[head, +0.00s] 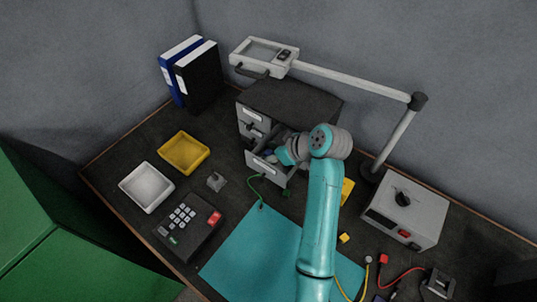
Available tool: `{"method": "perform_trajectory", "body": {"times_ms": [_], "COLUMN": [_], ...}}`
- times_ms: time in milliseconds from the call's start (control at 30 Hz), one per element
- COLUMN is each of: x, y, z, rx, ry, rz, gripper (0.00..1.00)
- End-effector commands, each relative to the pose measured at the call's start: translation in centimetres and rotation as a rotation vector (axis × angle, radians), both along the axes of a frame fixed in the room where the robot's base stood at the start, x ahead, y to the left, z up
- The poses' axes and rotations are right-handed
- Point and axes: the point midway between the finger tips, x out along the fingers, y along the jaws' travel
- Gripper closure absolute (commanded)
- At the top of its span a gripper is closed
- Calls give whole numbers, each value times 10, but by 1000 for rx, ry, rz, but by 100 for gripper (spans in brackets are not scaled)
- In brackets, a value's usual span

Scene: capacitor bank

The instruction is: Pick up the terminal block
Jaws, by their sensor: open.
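No part is clearly recognisable as the terminal block. A small dark green piece (286,193) lies on the bench just below the open drawer and could be it, but it is too small to tell. The lowest drawer (262,168) of the dark cabinet (290,102) is pulled out, with small bluish items partly visible inside. My gripper (279,155) is over this open drawer, at its right side. Its fingers are small and partly hidden, and I see nothing held in them.
A yellow tray (183,152), a white tray (147,187) and a keypad box (187,226) stand to the left. A grey power box (405,213) and a lamp arm (350,80) stand to the right. A teal mat (245,255) lies in front, mostly clear.

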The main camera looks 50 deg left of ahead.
Motion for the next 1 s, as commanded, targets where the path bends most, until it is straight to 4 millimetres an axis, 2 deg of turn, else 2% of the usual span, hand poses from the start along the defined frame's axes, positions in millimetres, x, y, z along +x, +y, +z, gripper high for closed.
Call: {"method": "perform_trajectory", "body": {"times_ms": [33, 167, 567, 667, 1000], "x": [0, 0, 0, 1, 1], "y": [0, 0, 0, 1, 0], "z": [0, 0, 6, 18, 80], "rx": [0, 0, 2, 3, 2], "ry": [0, 0, -2, -3, -4], "rz": [0, 0, 1, 0, 0], "gripper": [46, 78, 78, 78, 78]}}
